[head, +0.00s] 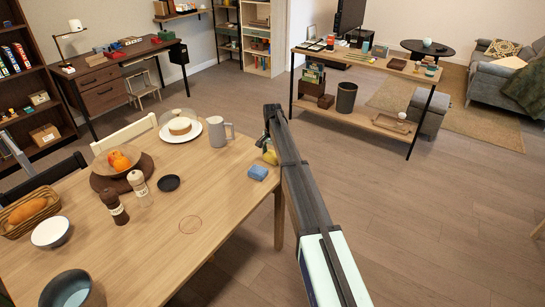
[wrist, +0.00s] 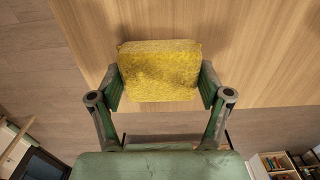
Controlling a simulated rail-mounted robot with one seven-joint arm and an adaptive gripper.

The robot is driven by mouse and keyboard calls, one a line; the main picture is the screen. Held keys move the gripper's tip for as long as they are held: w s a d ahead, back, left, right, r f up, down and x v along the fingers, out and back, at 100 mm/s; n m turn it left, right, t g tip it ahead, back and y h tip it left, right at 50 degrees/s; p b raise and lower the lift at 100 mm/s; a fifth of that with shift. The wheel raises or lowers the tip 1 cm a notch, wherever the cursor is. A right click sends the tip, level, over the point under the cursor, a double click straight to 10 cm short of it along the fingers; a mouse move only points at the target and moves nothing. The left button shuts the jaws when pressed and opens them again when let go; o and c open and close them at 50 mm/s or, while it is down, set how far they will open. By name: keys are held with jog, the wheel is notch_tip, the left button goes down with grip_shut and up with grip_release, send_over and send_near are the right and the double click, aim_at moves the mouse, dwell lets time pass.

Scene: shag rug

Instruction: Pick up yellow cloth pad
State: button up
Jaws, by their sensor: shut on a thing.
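The yellow cloth pad (wrist: 160,72) is between the two fingers of my gripper (wrist: 160,85) in the wrist view. The fingers press on its left and right sides. In the head view, a small part of the yellow pad (head: 270,157) shows beside my gripper (head: 267,150) at the table's right edge. My arm hides part of the gripper there. The wrist view shows the wooden table top behind the pad; I cannot tell whether the pad touches it.
A blue pad (head: 257,172) lies on the dining table (head: 215,215) close to my gripper. A grey mug (head: 219,133), a cake under a dome (head: 180,127) and two mills (head: 113,205) stand to the left. The floor right of the table is clear.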

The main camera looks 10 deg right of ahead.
aim_at(272, 154)
notch_tip(272, 154, up, 20)
jog(key=b, duration=0.3)
jog(key=shift+f, duration=0.15)
jog(key=shift+o, duration=0.9)
jog(key=shift+c, duration=0.3)
jog(key=shift+s+a+p, duration=0.1)
jog(key=shift+p, duration=0.2)
